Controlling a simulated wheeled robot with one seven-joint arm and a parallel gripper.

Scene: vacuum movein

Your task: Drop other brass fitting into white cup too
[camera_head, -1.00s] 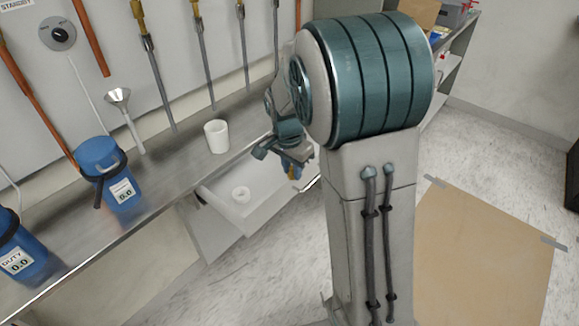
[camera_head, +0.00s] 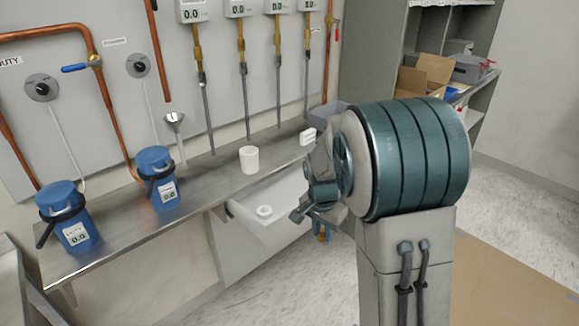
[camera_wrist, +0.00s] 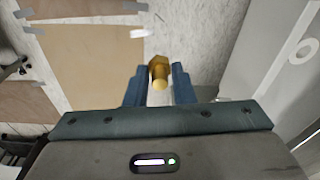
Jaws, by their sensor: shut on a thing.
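A white cup (camera_head: 249,160) stands upright on the steel bench, left of my arm in the head view. My gripper (camera_wrist: 158,85) is shut on a brass fitting (camera_wrist: 158,70), which shows between the two blue fingers in the wrist view. In the head view my gripper (camera_head: 323,232) hangs low, right of the open drawer and below bench height, partly hidden by my arm. It is apart from the cup. The inside of the cup cannot be made out.
An open white drawer (camera_head: 285,222) under the bench (camera_head: 120,226) holds a white ring (camera_head: 264,211). Pipes and gauges line the wall.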

